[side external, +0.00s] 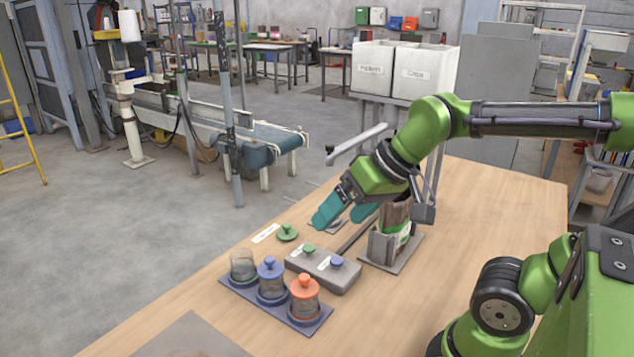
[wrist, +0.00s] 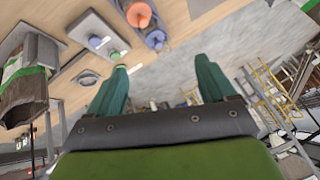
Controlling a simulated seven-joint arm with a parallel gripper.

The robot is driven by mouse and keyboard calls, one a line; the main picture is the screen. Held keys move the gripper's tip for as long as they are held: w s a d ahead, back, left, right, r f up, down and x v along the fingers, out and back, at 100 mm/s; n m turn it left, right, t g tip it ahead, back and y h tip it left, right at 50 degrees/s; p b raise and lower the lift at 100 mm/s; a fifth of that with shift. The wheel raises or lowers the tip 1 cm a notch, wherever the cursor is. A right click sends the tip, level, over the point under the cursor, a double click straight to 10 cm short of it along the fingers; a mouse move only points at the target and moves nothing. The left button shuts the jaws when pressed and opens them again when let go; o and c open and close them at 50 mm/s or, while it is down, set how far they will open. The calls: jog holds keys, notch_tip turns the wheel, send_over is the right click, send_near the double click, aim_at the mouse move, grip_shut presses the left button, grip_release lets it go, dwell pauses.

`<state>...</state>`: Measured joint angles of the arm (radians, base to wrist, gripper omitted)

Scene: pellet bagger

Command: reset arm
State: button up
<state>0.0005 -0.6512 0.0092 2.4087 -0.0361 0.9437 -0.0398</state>
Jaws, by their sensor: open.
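My gripper (side external: 340,219) has two teal fingers spread apart with nothing between them. It hangs tilted above the table, behind the grey block and left of the bag; the fingers also show in the wrist view (wrist: 161,66). A brown bag (side external: 396,217) with a green band stands upright in a grey metal holder (side external: 381,246); it shows at the left of the wrist view (wrist: 24,88). A grey block (side external: 323,272) carries a green knob (side external: 309,249) and a blue knob (side external: 337,262).
A dark tray (side external: 312,324) holds an open clear jar (side external: 243,266), a blue-lidded jar (side external: 271,281) and an orange-lidded jar (side external: 304,297). A green lid (side external: 287,233) lies on the table. White bins (side external: 424,72) stand behind. The table's right side looks clear.

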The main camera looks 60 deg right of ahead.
jog(key=shift+s+f+m, duration=0.3)
jog(key=shift+s+f, duration=0.2)
jog(key=shift+s, duration=0.4)
